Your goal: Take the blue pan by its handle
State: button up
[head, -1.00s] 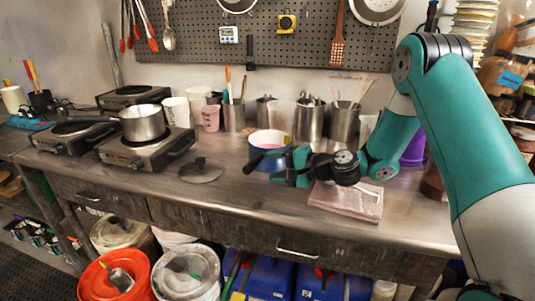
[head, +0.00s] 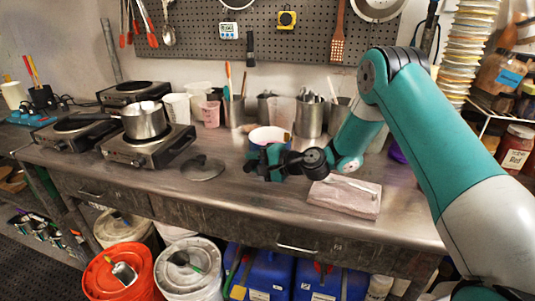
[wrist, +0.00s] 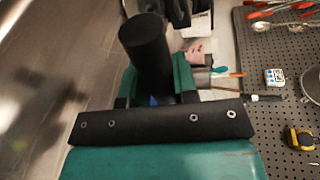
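The blue pan (head: 268,135) stands on the metal bench, with its pale inside showing behind my gripper. My gripper (head: 262,163) is low over the bench at the near side of the pan and hides part of it. In the wrist view the black handle (wrist: 147,55) stands between the two teal fingers of my gripper (wrist: 157,80), with one finger close on each side. A bit of blue shows below the handle there. I cannot tell whether the fingers press on the handle.
A folded pinkish cloth (head: 344,199) lies right of my gripper. A dark lid (head: 203,169) lies to the left. A steel pot (head: 145,121) stands on a hot plate (head: 150,146) farther left. Metal canisters (head: 309,116) stand behind the pan. Bare bench lies in front.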

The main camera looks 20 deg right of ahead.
jog(key=c, duration=0.3)
jog(key=shift+r, duration=0.15)
grip_shut()
jog(key=shift+r, duration=0.15)
